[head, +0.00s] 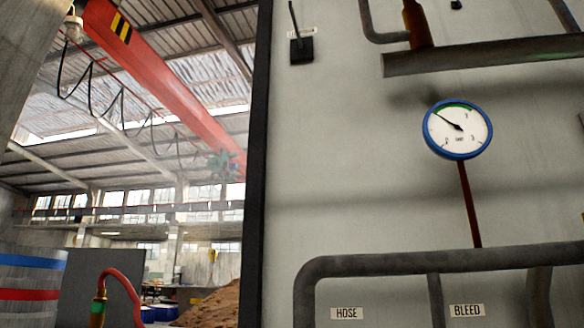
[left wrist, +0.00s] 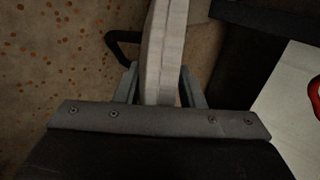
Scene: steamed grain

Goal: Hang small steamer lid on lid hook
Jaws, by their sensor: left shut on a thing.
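My left gripper (left wrist: 160,84) shows in the left wrist view, its two grey fingers shut on either side of a pale, slightly curved slab seen edge-on, which looks like the small steamer lid (left wrist: 164,40). A dark loop, probably its handle, sticks out on the left side of the lid (left wrist: 124,46). The far end of the lid is cut off by the top of the picture. In the head view a black block with a thin upright rod (head: 301,49) is fixed high on the pale panel; I cannot tell whether it is the lid hook. Neither gripper shows in the head view.
The pale panel (head: 360,190) carries a round blue-rimmed gauge (head: 457,129), grey pipes (head: 400,263) and labels HOSE and BLEED. A red hose (head: 125,282) and a striped drum (head: 28,290) are at lower left. A rust-spotted surface (left wrist: 55,70) lies beyond the lid.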

